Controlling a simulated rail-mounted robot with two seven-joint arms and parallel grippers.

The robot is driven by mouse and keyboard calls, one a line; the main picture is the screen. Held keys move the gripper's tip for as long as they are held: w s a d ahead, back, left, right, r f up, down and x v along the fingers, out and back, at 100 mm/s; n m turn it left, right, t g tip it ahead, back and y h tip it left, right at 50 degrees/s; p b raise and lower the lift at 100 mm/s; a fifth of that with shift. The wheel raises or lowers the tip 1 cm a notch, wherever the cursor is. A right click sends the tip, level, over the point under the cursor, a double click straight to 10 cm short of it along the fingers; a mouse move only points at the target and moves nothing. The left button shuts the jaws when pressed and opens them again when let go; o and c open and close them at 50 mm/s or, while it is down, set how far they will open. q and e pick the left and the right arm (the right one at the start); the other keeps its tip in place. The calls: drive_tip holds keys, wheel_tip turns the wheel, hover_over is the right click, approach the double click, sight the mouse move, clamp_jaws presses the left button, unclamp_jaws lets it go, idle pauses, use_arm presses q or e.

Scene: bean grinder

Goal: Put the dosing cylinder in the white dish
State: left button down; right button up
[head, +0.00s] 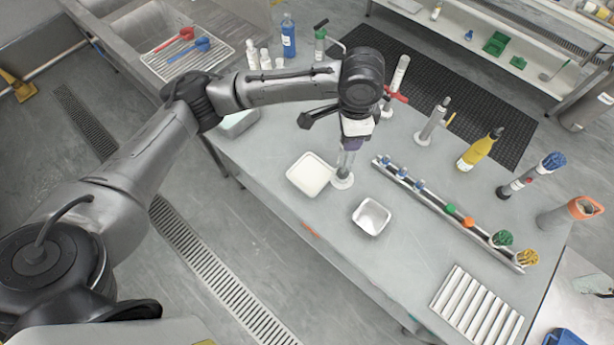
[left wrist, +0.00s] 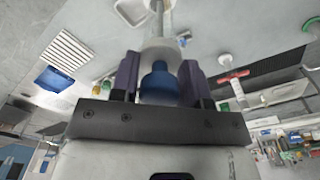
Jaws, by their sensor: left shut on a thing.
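My left gripper (head: 350,143) is shut on the dosing cylinder (head: 345,163), a slim clear tube on a round white base. It is held roughly upright, with its base close to the tabletop; I cannot tell whether it touches. In the left wrist view, the purple fingers (left wrist: 159,84) flank its blue end (left wrist: 160,72). A shallow white square dish (head: 309,175) stands just left of the base. A smaller, deeper pale dish (head: 371,217) stands in front, to the right; its edge shows in the left wrist view (left wrist: 131,12). My right gripper is not in view.
A long rail (head: 445,211) with coloured-topped pieces runs along the right of the table. Several upright tools and a yellow bottle (head: 476,152) stand behind it. A slatted rack (head: 476,305) lies at the front right. The tabletop left of the rail is partly clear.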

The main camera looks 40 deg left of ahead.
use_arm(q)
drive_tip(key=w+a+f+m+p, duration=0.1)
drive_tip(key=a+f+m, duration=0.4)
drive_tip(key=f, duration=0.5)
drive_tip(key=w+a+f+m+p, duration=0.1)
drive_tip(key=a+f+m, duration=0.5)
drive_tip(key=a+f, duration=0.2)
wheel_tip(320, 180, down, 2)
drive_tip(key=shift+f, duration=0.25)
drive_tip(key=c, duration=0.6)
unclamp_jaws()
drive_tip(key=shift+f, duration=0.1)
